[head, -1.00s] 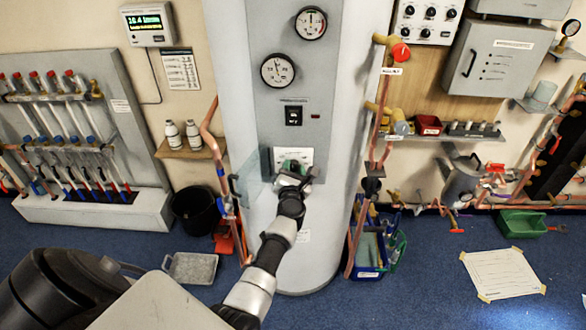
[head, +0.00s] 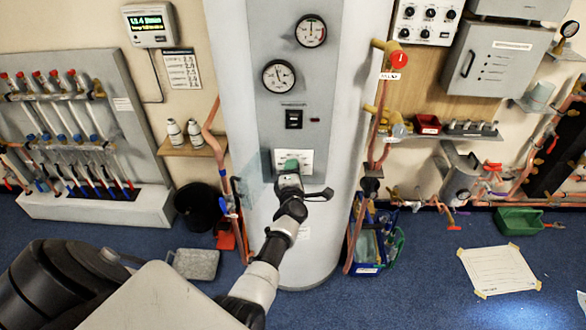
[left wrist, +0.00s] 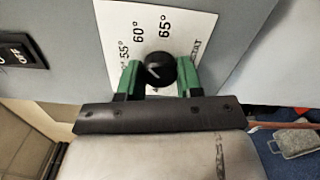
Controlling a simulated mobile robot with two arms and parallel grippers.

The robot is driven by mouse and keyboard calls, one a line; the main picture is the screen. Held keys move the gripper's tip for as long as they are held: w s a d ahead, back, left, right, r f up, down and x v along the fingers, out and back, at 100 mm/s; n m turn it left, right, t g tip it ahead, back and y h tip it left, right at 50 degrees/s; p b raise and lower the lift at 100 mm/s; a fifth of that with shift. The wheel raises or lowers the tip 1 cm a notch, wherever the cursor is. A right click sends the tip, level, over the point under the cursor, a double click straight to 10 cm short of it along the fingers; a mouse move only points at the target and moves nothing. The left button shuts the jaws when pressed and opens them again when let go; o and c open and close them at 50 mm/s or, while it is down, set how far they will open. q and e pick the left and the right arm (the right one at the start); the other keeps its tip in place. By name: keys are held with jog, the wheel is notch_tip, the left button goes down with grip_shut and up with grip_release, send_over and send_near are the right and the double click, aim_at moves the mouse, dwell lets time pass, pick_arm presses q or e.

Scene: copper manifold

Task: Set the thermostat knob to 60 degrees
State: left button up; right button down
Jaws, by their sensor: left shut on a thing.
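The thermostat knob (left wrist: 160,70) is black and round, with a short pale mark on its face, in the left wrist view. It sits on a white dial plate (left wrist: 181,22) printed with 55°, 60° and 65°; other marks are partly covered. The pale mark lies on the knob's left side, but I cannot tell exactly which number it points at. My left gripper (left wrist: 159,78) is shut on the knob, one green finger on each side. In the head view my left gripper (head: 288,170) is at the dial plate (head: 306,157) on the tank front and hides the knob.
An open clear cover (head: 252,178) stands left of the plate. A black switch (head: 294,118) and two gauges (head: 280,76) are above on the tank (head: 350,80). Copper pipes run along both sides. A wall display (head: 147,24) hangs at the upper left.

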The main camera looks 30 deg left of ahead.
pick_arm(q)
jog(key=shift+m, duration=0.9)
jog(key=o, duration=0.9)
jog(key=p+v, duration=0.4)
jog(key=v, duration=0.6)
jog(key=shift+s+d, duration=0.15)
jog(key=shift+s, duration=0.2)
